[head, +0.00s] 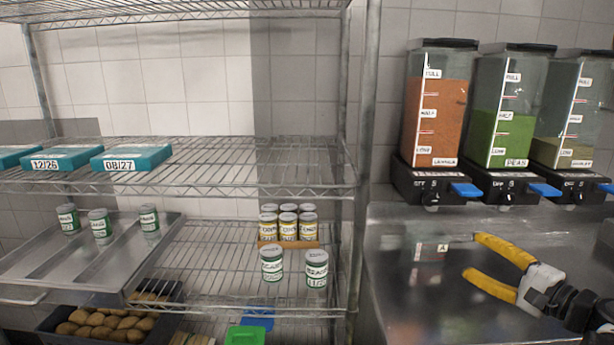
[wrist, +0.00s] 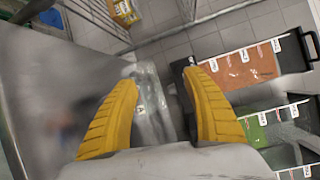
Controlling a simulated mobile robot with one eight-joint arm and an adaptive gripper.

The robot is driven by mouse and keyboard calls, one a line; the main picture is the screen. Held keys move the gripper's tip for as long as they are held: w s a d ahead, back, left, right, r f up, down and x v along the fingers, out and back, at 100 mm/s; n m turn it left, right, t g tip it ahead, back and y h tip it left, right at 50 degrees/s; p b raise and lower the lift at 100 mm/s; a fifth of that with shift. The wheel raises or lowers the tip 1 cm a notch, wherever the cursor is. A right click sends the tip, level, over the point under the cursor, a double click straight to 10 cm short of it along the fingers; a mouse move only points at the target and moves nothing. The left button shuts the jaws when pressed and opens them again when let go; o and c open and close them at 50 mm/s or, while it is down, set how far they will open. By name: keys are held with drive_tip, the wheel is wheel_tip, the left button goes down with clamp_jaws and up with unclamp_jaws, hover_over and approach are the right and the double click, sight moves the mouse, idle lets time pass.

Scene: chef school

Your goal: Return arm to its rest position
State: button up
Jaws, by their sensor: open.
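My gripper (head: 497,266) has yellow ribbed fingers and shows at the right of the head view, above the steel counter (head: 410,313). Its fingers are apart with nothing between them. In the wrist view my gripper (wrist: 165,112) is also open and empty.
Dispensers with orange (head: 436,112), green (head: 502,120) and pale contents (head: 563,153) stand behind my gripper. A wire shelf (head: 270,180) at left holds cans (head: 272,264), teal boxes (head: 131,160) and a metal tray (head: 60,262). A shelf post (head: 366,120) separates shelf and counter.

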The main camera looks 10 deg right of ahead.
drive_tip(key=a+f+n+g+y, duration=0.1)
drive_tip(key=a+f+n+g, duration=0.15)
drive_tip(key=a, duration=0.65)
drive_tip(key=a+f+n+g, duration=0.2)
drive_tip(key=a+n+g, duration=0.2)
drive_tip(key=a, duration=0.6)
drive_tip(key=s+a+f+n+g+h, duration=0.1)
drive_tip(key=s+a+f+n+h, duration=0.1)
drive_tip(key=s+a+n, duration=0.3)
drive_tip(key=s+a+f+n+g+h, duration=0.1)
drive_tip(key=s+a+n+g+h, duration=0.1)
drive_tip(key=s+a+n, duration=0.3)
drive_tip(key=shift+s+a+f+n+h, duration=0.25)
drive_tip(key=shift+s+f+n+h, duration=0.2)
drive_tip(key=shift+s, duration=0.65)
